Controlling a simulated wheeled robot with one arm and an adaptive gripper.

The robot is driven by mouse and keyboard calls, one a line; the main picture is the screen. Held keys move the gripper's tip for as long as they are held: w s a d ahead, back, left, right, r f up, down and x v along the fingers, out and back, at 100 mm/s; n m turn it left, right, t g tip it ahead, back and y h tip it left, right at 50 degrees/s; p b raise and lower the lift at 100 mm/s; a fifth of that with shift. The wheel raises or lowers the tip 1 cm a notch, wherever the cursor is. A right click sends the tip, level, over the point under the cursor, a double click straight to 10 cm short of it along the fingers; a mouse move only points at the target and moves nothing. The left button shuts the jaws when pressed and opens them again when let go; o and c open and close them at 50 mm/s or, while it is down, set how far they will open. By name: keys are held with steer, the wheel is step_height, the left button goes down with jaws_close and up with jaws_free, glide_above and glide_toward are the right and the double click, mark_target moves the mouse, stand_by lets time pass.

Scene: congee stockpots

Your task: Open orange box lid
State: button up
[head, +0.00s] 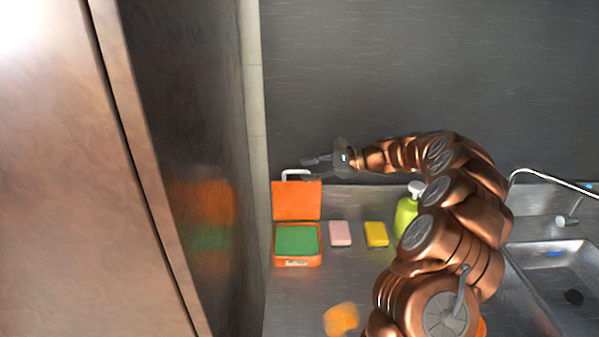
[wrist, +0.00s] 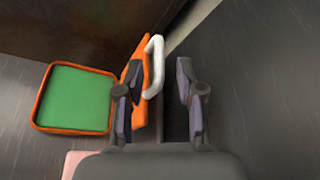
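The orange box (head: 297,260) stands on the steel counter at the left, and its green inside shows. Its orange lid (head: 297,200) stands upright at the back, with a white handle (head: 296,174) on its top edge. In the wrist view the box (wrist: 75,97) lies at the left, and the lid (wrist: 140,112) is seen nearly edge-on with the white handle (wrist: 154,66). My gripper (head: 312,168) is at the height of the lid's top edge, close to the handle. In the wrist view my gripper (wrist: 157,90) has its fingers apart. The left finger overlaps the lid; I cannot tell whether they touch.
A pink sponge (head: 340,233), a yellow sponge (head: 376,234) and a green bottle (head: 405,215) stand right of the box. An orange item (head: 341,320) lies in front. A sink (head: 560,275) with a faucet (head: 545,176) is at the right. A tall cabinet side (head: 190,130) bounds the left.

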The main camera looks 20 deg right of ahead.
steer(key=v, duration=0.8)
steer(key=s+a+r+n+g+h, duration=0.15)
steer(key=s+a+n+g, duration=0.3)
steer(key=s+a, duration=0.55)
steer(key=s+a+n+g+h, duration=0.25)
steer(key=s+a+n, duration=0.45)
steer(key=a, duration=0.6)
steer(key=s+f+n+g+h, duration=0.2)
steer(key=s+f+h, duration=0.15)
steer(key=s, duration=1.05)
steer(key=s+d+f+n+h, duration=0.2)
steer(key=s+d+f, duration=0.1)
steer(key=s, duration=0.4)
steer(key=s+d+f+n+h, duration=0.1)
steer(key=s+d+f+h, duration=0.1)
steer(key=s, duration=0.5)
steer(key=shift+d+f+n+h, duration=0.35)
steer(key=shift+d+f, duration=0.15)
steer(key=shift+d, duration=0.55)
